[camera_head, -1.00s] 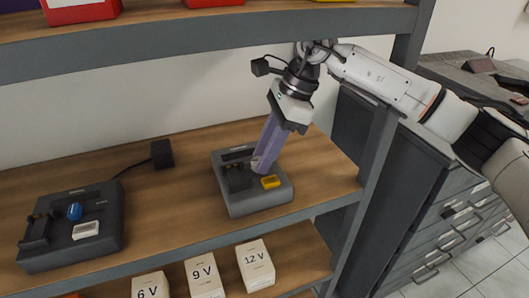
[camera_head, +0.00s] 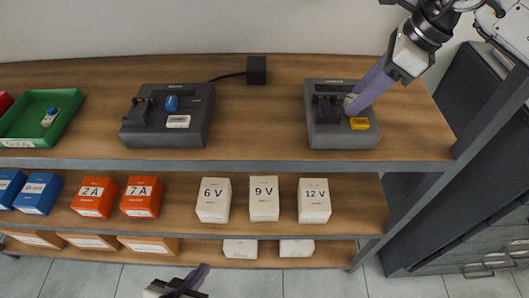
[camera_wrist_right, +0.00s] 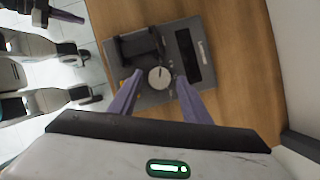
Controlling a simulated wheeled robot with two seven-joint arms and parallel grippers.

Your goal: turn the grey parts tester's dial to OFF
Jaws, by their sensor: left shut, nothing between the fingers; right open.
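A dark grey tester (camera_head: 318,134) with a pale round dial (camera_head: 349,100), a black clamp (camera_head: 326,109) and a yellow block (camera_head: 359,124) stands on the upper shelf at right. My right gripper (camera_head: 356,102) reaches down to its dial. In the right wrist view the fingers (camera_wrist_right: 158,78) are open, one on each side of the dial (camera_wrist_right: 159,77); whether they touch it I cannot tell. A dark mark on the dial points roughly up in that view. Lettering around the dial is too small to read. My left gripper (camera_head: 184,281) is shut and empty at the bottom edge, in front of the shelves.
A second dark tester (camera_head: 165,134) with a blue dial (camera_head: 171,103) stands left, near a black plug (camera_head: 257,70). A green tray (camera_head: 66,112) is at far left. Labelled boxes (camera_head: 264,199) line the shelf below. A shelf post (camera_head: 485,125) rises at right.

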